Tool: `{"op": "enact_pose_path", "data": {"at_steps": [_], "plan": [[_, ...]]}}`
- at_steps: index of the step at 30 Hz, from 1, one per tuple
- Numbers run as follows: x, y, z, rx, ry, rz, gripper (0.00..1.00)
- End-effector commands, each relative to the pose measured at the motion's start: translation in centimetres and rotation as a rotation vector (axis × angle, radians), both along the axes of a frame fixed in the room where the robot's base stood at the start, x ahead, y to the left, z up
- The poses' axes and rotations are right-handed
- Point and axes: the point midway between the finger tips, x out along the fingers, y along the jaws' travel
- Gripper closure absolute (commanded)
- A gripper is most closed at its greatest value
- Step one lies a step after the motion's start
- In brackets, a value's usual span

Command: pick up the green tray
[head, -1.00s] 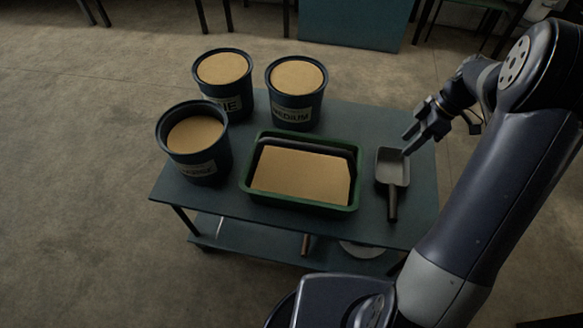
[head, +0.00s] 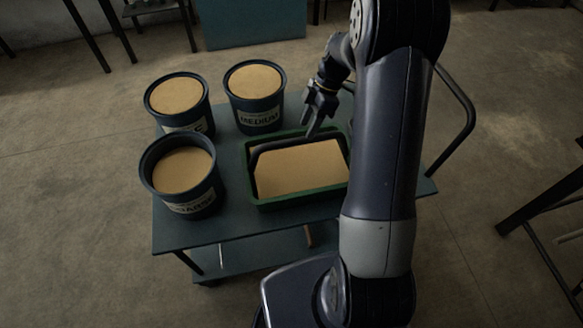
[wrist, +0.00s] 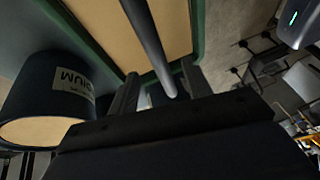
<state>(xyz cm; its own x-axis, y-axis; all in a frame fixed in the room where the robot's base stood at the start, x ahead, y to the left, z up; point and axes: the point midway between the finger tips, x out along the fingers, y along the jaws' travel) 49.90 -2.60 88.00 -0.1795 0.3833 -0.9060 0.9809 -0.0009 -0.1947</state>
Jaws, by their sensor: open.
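The green tray (head: 290,200) holds a flat bed of tan sand and sits on the dark cart top. A dark bar (head: 265,150) runs along its back inside edge. My gripper (head: 314,122) is open, just above the back rim of the tray, fingers pointing down. In the wrist view my gripper (wrist: 158,88) has its fingers apart, with the dark bar (wrist: 148,45) reaching toward the gap between them. The tray's green rim (wrist: 197,25) shows near the fingertips. I cannot tell if anything touches. My arm hides the tray's right end.
Three dark buckets of tan material crowd the left: one at front (head: 170,195), one behind it (head: 185,125), and the MEDIUM bucket (head: 255,118) close to the tray's back left. The cart (head: 225,230) has a rail handle (head: 470,115) at right. The scoop is hidden.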

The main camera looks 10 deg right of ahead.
Motion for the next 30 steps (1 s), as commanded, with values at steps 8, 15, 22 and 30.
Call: {"op": "enact_pose_path", "data": {"at_steps": [8, 15, 22, 30], "plan": [[-0.6, 1.3, -2.9, -0.001, 0.001, 0.002, 0.53], [-0.9, 2.6, -5.5, 0.0, 0.006, 0.002, 0.53], [-1.2, 3.4, -7.6, 0.0, 0.001, 0.001, 0.53], [-1.2, 3.4, -7.7, -0.001, 0.0, 0.001, 0.58]]}}
